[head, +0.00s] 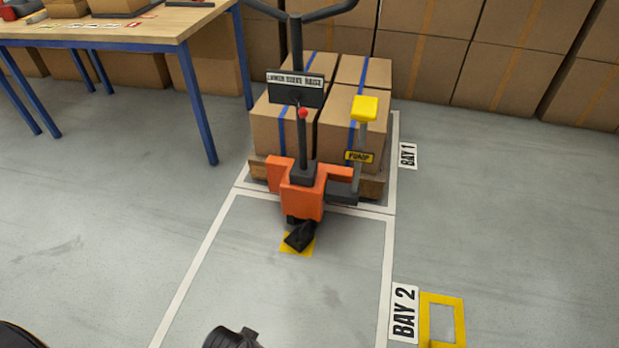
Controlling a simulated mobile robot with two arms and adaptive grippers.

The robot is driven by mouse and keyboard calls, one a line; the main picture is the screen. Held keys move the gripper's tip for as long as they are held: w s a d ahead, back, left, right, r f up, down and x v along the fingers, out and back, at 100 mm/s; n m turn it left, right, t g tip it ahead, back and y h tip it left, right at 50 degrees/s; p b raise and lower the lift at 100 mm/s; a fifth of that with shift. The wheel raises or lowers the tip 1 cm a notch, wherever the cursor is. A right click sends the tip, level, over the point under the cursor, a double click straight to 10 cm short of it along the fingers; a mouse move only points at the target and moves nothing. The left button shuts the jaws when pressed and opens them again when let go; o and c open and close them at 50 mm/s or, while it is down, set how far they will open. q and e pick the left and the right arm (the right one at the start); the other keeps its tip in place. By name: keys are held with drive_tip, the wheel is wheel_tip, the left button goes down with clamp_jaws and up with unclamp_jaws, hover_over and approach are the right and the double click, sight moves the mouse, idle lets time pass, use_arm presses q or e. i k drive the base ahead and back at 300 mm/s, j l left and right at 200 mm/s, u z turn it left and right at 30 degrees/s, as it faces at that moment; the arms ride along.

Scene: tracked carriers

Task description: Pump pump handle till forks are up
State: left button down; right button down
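An orange pallet jack (301,197) stands at the front of Bay 1. Its pump lever has a yellow knob (364,108) and a yellow PUMP plate (359,157), and rises on the right side of the body, close to upright. A sign (296,84) reading LOWER and RAISE sits on the column, above a small red knob (303,113). The wooden pallet (373,187) carries several boxes with blue straps. The forks are hidden, so their height cannot be told. No gripper fingers show; a dark part, probably mine, is cut off at the bottom edge.
A wooden table (150,38) with blue legs stands at the upper left. Stacked cardboard boxes (490,75) line the back. A black pedal (300,236) lies low in front of the jack over a yellow mark. The Bay 2 floor (280,295) is mostly clear.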

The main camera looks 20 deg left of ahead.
sight(365, 108)
drive_tip(key=i+j, duration=0.3)
drive_tip(key=i, duration=0.15)
drive_tip(key=i+j, duration=0.3)
drive_tip(key=i, duration=0.2)
drive_tip(key=i+j, duration=0.35)
drive_tip(key=i+u, duration=0.05)
drive_tip(key=i, duration=0.05)
